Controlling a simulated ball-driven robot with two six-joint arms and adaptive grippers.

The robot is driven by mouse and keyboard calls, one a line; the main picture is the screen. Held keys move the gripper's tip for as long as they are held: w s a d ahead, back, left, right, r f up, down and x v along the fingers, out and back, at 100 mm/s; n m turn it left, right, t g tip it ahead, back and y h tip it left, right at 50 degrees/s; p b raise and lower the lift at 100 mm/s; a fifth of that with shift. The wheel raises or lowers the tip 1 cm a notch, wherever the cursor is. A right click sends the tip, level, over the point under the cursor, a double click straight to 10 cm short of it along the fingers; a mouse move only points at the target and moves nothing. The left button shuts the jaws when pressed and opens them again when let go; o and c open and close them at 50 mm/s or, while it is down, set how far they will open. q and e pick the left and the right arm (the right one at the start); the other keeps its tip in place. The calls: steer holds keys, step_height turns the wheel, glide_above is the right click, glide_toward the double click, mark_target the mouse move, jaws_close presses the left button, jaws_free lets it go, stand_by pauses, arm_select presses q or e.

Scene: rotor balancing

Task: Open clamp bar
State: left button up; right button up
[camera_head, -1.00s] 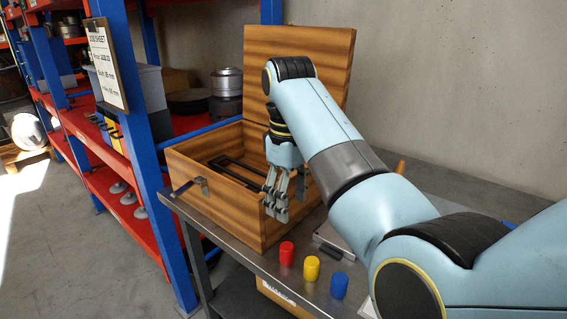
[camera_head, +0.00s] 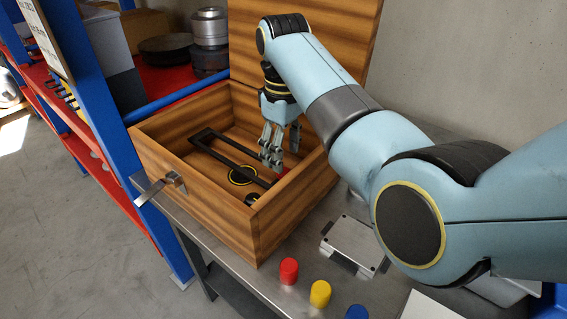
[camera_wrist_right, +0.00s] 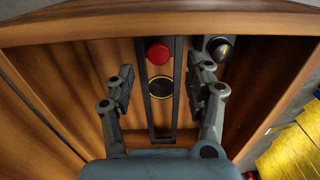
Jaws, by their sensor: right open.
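The clamp bar (camera_head: 215,140) is a long dark frame inside the open wooden box (camera_head: 205,212). In the right wrist view its two parallel rails (camera_wrist_right: 179,95) run up the middle, with a red knob (camera_wrist_right: 158,52) near the far end. My right gripper (camera_head: 274,150) is open and points down over the box's right part. Its fingers (camera_wrist_right: 163,82) stand apart on either side of the bar, seemingly holding nothing. My left gripper is in neither view.
The raised lid stands behind my arm, and the box walls surround the gripper. A metal latch (camera_head: 160,188) sticks out at the front left. Red (camera_head: 289,271), yellow (camera_head: 320,293) and blue cylinders and a grey metal case (camera_head: 352,244) are on the bench. A blue-and-red shelf rack stands left.

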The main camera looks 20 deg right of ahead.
step_height(320, 180, down, 3)
steer(key=shift+w+f, duration=0.15)
steer(key=shift+f, duration=0.8)
steer(key=shift+c, duration=0.2)
steer(key=c, duration=0.5)
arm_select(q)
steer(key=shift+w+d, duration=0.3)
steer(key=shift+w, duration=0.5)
arm_select(e)
jaws_close()
